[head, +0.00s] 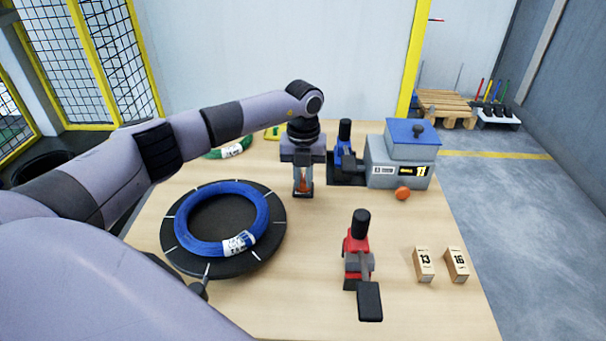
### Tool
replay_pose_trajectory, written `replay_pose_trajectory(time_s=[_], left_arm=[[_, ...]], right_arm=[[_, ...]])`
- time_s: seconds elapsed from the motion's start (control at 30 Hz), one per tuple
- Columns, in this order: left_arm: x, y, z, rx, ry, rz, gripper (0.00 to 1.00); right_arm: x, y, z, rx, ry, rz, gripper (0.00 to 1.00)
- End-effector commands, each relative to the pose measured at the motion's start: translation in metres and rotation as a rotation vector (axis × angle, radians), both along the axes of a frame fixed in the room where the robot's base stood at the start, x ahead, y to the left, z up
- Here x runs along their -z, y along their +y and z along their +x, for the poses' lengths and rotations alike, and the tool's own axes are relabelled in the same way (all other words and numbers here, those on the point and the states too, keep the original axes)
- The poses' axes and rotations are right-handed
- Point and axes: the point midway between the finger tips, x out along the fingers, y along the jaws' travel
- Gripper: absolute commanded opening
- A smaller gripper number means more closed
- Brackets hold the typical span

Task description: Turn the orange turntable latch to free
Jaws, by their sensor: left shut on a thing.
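The black turntable (264,258) lies on the left of the table with a blue coil (185,235) flat on it. My left gripper (303,187) points down just beyond the turntable's right edge. Its fingers are shut on a small upright thing that shows orange between them, apparently the orange latch. The fingers hide most of it, so its turn angle cannot be told. A dark base shows at the fingertips. My right gripper is not in view.
A red and black clamp-like tool (357,247) stands right of the turntable. Blocks marked 13 (424,266) and 16 (456,266) lie farther right. A grey-blue machine (398,172), an orange ball-like knob (403,193), a blue tool (345,150) and a green coil (232,150) are at the back.

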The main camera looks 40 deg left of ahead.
Motion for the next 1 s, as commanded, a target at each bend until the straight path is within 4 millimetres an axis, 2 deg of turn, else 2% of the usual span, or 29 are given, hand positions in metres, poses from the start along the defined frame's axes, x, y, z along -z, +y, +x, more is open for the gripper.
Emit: replay_pose_trajectory(time_s=[0.37, 0.4, 0.47, 0.5, 0.8, 1.0], left_arm=[[-0.002, 0.001, 0.002, -0.011, -0.008, 0.0, 0.0], [-0.002, 0.001, 0.002, -0.011, -0.008, 0.0, 0.19], [-0.002, 0.001, 0.002, -0.011, -0.008, 0.0, 0.39], [-0.002, 0.001, 0.002, -0.01, -0.007, 0.0, 0.41], [-0.003, 0.0, 0.001, -0.007, -0.004, 0.0, 0.41], [-0.029, 0.001, 0.002, -0.008, -0.009, -0.001, 0.41]], right_arm=[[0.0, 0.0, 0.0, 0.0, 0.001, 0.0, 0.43], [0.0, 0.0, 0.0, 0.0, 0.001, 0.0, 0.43], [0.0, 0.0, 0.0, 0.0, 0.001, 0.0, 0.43], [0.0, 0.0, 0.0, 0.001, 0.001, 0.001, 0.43], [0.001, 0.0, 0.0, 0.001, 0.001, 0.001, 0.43], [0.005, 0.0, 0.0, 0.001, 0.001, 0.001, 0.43]])
